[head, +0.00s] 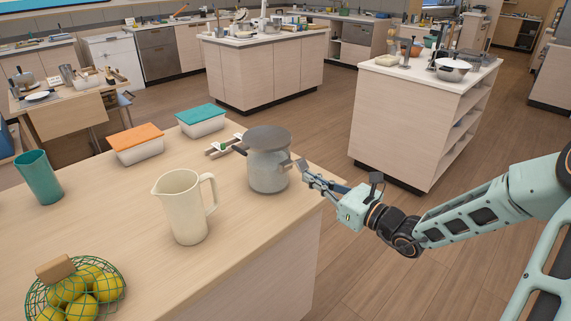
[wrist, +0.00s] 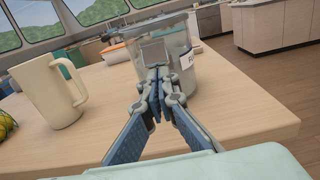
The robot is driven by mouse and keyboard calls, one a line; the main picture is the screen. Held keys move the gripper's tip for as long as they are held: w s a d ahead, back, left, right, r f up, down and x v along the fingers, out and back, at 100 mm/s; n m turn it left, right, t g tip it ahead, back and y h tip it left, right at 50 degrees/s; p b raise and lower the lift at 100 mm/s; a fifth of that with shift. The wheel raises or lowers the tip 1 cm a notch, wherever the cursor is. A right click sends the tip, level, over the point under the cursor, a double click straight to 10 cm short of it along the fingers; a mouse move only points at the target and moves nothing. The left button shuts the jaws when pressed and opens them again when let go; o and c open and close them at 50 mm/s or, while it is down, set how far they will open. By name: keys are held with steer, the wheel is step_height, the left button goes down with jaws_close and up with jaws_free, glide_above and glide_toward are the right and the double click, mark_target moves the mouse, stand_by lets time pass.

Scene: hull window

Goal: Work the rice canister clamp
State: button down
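The rice canister (head: 268,172) is a clear, greyish jar with a wide, flat dark-grey lid (head: 267,137). It stands upright near the right edge of the wooden counter. In the wrist view the canister (wrist: 181,68) is straight ahead, with a white label on its side. Its clamp (wrist: 153,51) shows as a grey plate on the side facing me. My gripper (head: 306,176) is at the canister's right side, fingertips close to the clamp. In the wrist view my gripper (wrist: 157,72) has its fingertips together just below the clamp plate. I cannot tell whether they touch it.
A cream pitcher (head: 183,206) stands left of the canister. Boxes with an orange lid (head: 136,137) and a teal lid (head: 201,115), a small rack (head: 222,146), a teal cup (head: 39,178) and a wire basket of lemons (head: 78,298) share the counter. Open floor lies to the right.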

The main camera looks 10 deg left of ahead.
steer(key=shift+r, duration=0.1)
stand_by(0.3)
steer(key=p+v, duration=0.3)
steer(key=v, duration=0.3)
steer(key=shift+s+d, duration=0.25)
steer(key=shift+d, duration=0.05)
stand_by(0.9)
steer(key=shift+r, duration=0.1)
